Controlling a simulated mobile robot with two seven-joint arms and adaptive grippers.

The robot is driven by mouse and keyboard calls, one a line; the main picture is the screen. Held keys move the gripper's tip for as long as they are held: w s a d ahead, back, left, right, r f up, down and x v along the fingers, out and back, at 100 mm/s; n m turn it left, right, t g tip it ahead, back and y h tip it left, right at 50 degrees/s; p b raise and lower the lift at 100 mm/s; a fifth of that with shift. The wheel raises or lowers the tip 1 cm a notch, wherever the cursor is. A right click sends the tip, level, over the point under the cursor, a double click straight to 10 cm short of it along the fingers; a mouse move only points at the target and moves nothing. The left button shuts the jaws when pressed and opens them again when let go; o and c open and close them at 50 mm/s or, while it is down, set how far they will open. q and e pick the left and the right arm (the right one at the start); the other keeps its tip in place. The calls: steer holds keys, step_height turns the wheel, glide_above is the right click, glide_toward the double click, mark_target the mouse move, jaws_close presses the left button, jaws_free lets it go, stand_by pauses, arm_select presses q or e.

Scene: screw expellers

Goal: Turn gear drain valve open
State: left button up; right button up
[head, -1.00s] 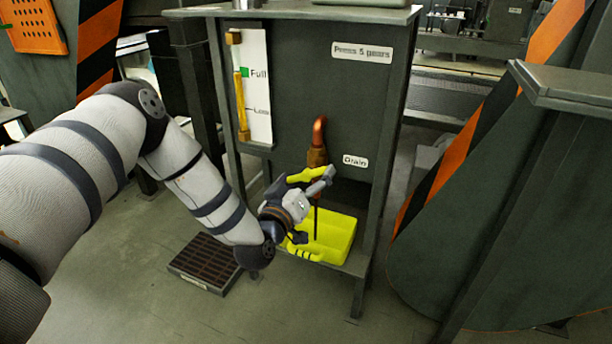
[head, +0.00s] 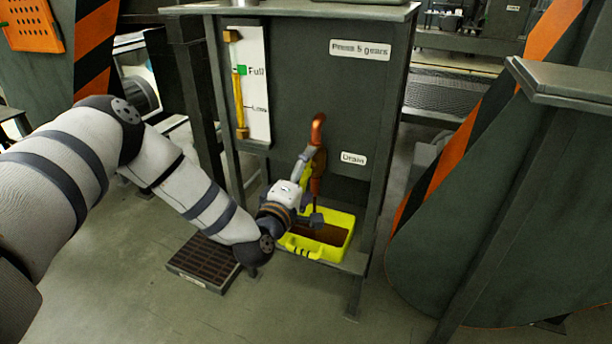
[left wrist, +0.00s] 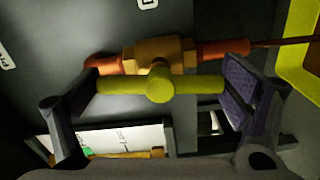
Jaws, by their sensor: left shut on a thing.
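The drain valve is a brass body (left wrist: 160,52) on a copper pipe (head: 318,130) at the front of the dark tank, left of the "Drain" label (head: 353,158). Its yellow bar handle (left wrist: 120,86) lies parallel to the pipe in the left wrist view. My left gripper (head: 311,188) is shut on the handle, one finger at each end, and hides most of it in the head view. A thin dark stream (left wrist: 290,42) leaves the pipe's end. A yellow tray (head: 325,255) below holds brown liquid (head: 325,234). My right gripper is not in view.
The tank (head: 290,60) carries a level gauge (head: 240,100) and a "Press 5 gears" label (head: 360,49). A tank leg (head: 357,295) stands right of the tray. A floor grate (head: 204,262) lies to the left. A large green machine (head: 500,220) stands at right.

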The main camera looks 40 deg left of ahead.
arm_select(q)
steer(key=shift+n, duration=0.7)
steer(key=shift+d, duration=0.1)
steer(key=o, duration=0.9)
steer(key=shift+c, duration=0.2)
steer(key=shift+s, duration=0.1)
steer(key=v, duration=1.1)
steer(key=shift+s, duration=0.4)
